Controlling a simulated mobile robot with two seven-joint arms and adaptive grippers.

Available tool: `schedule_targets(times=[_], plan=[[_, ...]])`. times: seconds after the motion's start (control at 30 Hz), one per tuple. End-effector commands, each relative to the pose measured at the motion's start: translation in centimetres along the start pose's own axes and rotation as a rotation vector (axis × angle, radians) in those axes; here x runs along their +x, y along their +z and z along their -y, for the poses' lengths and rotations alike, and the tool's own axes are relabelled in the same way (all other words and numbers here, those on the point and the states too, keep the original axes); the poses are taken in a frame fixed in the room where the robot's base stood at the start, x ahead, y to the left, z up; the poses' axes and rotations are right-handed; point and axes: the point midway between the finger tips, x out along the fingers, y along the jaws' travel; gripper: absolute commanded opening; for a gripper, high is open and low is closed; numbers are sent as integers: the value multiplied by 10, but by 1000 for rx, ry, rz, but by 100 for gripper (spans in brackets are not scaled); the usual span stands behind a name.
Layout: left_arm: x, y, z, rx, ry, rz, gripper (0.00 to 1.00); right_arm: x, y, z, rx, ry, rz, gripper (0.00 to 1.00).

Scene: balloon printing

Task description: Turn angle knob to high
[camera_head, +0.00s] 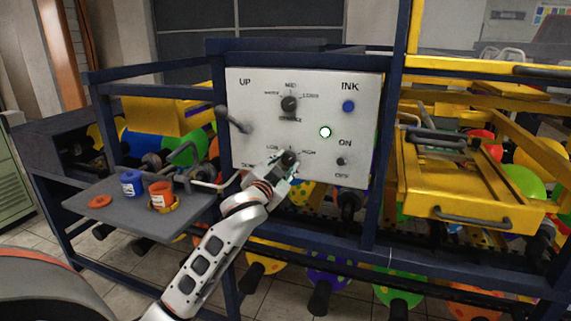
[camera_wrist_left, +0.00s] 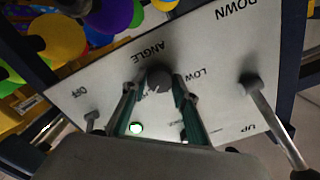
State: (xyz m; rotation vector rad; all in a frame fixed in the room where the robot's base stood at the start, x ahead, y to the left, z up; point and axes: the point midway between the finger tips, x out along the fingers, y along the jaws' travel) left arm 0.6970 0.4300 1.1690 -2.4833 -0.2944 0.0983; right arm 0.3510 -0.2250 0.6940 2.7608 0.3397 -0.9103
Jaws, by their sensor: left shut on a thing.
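The angle knob (camera_head: 288,157) is a dark round knob low on the white control panel (camera_head: 262,113), between the printed words LOW and HIGH. My left gripper (camera_head: 282,166) reaches it from below and is shut on it. In the left wrist view, the knob (camera_wrist_left: 158,77) sits between the two green-lined fingers of the gripper (camera_wrist_left: 154,88), under the word ANGLE, with LOW beside it. A small pale mark shows on the knob, but I cannot tell exactly which way it points. HIGH is hidden in the wrist view. My right gripper is not in view.
Another knob (camera_head: 289,104) sits above, with a blue INK button (camera_head: 349,106), a lit green button (camera_head: 325,132) and an ON/OFF switch (camera_head: 341,161) to the right. A lever (camera_head: 234,120) sticks out at the left. A grey shelf (camera_head: 120,213) holds blue and orange ink jars.

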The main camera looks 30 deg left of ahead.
Motion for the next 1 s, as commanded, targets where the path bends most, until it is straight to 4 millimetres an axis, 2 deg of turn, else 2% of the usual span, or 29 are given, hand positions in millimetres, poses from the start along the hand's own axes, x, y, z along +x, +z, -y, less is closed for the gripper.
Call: schedule_targets(times=[0.4, 0.97, 1.0], plan=[[0, 0, 0, 195, 0, -1, 7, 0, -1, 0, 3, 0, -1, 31], [0, 0, 0, 224, 0, -1, 7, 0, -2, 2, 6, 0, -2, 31], [0, 0, 0, 224, 0, -1, 36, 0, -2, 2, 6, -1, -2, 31]])
